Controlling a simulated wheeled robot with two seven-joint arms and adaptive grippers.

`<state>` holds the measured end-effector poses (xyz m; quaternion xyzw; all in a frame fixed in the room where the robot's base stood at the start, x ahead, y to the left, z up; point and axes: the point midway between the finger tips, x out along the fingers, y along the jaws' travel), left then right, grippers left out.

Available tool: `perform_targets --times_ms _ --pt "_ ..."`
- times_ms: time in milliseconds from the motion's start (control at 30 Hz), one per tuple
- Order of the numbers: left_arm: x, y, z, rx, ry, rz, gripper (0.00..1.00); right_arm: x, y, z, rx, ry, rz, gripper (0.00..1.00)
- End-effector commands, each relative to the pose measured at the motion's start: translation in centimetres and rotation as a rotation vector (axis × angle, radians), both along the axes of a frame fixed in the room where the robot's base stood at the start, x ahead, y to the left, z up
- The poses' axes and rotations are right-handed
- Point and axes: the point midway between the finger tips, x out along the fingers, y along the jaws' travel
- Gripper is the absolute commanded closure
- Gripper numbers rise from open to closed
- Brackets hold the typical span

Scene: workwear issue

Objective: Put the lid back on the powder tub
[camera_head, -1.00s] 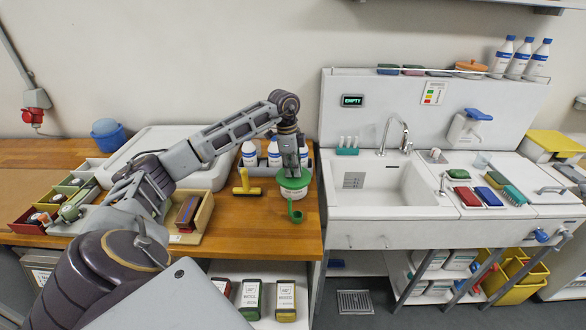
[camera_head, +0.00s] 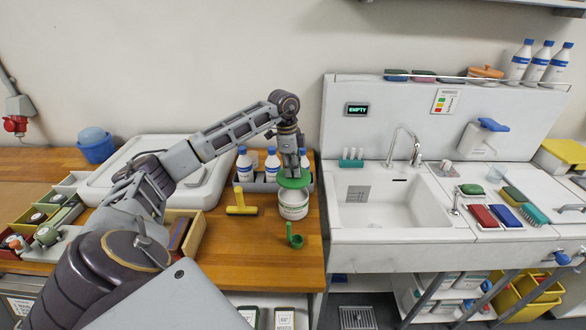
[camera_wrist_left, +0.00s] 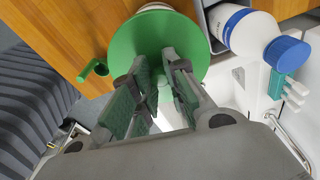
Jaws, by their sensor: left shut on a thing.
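The white powder tub (camera_head: 293,207) stands upright near the right end of the wooden counter. The round green lid (camera_head: 293,182) is level over its top; I cannot tell whether it rests on the rim or hovers just above. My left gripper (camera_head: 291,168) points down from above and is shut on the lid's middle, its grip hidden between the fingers. In the left wrist view the lid (camera_wrist_left: 140,48) fills the space beyond my fingers (camera_wrist_left: 165,85), with a sliver of white tub at its top edge. My right gripper is not in view.
A green scoop (camera_head: 294,238) lies in front of the tub, and a yellow tool (camera_head: 241,204) to its left. White bottles with blue caps (camera_head: 272,165) stand in a grey rack behind. The sink (camera_head: 385,203) is to the right. An open tan box (camera_head: 190,232) sits left.

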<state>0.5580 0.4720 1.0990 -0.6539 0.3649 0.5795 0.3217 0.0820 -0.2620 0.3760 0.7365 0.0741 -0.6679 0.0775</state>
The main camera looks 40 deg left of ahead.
Motion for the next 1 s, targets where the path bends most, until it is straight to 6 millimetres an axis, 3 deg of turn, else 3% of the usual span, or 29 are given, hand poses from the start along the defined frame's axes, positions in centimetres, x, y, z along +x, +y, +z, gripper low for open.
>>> perform_targets --times_ms 567,1000 --pt "0.0 0.0 -0.4 0.000 0.000 0.000 1.00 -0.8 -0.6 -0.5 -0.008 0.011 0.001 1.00" --pt "0.0 0.0 -2.9 -0.001 -0.001 0.000 1.00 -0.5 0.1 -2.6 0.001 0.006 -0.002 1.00"
